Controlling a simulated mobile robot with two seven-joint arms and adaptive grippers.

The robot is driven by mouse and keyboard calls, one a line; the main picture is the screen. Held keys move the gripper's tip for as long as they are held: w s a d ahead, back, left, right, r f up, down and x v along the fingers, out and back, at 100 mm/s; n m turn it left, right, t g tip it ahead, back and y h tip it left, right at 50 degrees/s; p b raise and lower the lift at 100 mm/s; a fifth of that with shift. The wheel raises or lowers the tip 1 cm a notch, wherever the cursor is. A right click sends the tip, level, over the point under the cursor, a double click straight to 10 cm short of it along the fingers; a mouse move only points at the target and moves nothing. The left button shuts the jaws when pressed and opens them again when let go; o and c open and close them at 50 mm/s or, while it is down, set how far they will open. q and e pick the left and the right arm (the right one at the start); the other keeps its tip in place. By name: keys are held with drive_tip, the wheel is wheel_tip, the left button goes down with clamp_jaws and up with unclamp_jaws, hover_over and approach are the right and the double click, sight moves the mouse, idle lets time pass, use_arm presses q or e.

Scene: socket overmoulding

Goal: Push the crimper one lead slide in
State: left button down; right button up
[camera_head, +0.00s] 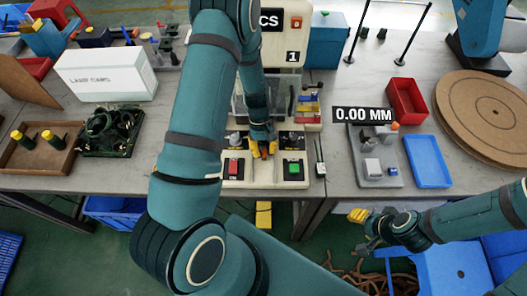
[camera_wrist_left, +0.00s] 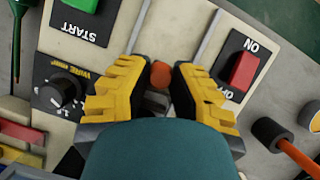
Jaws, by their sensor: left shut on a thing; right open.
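The crimper one (camera_head: 295,52) stands at the middle back of the bench, with a "1" on its panel and a control base in front. My left gripper (camera_head: 264,151) reaches down over this base, between the red switch (camera_head: 234,168) and the green START button (camera_head: 294,169). In the left wrist view its yellow fingers (camera_wrist_left: 160,80) are closed around a small orange-brown knob (camera_wrist_left: 160,73), which appears to be the lead slide's handle. The slide itself is mostly hidden by my arm and fingers. My right gripper (camera_head: 366,228) is open and empty beyond the bench's front edge.
A white lamp-cord box (camera_head: 105,75) and a brown tray (camera_head: 40,150) are at left. A gauge stand (camera_head: 375,160), blue tray (camera_head: 427,160), red bin (camera_head: 406,98) and round turntable (camera_head: 487,117) are at right. A dial (camera_wrist_left: 64,90) lies beside the left fingers.

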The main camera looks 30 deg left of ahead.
use_arm(q)
drive_tip(key=c, duration=0.8)
unclamp_jaws()
drive_tip(key=shift+w, duration=0.15)
drive_tip(key=shift+o, duration=0.2)
wheel_tip(320, 180, up, 10)
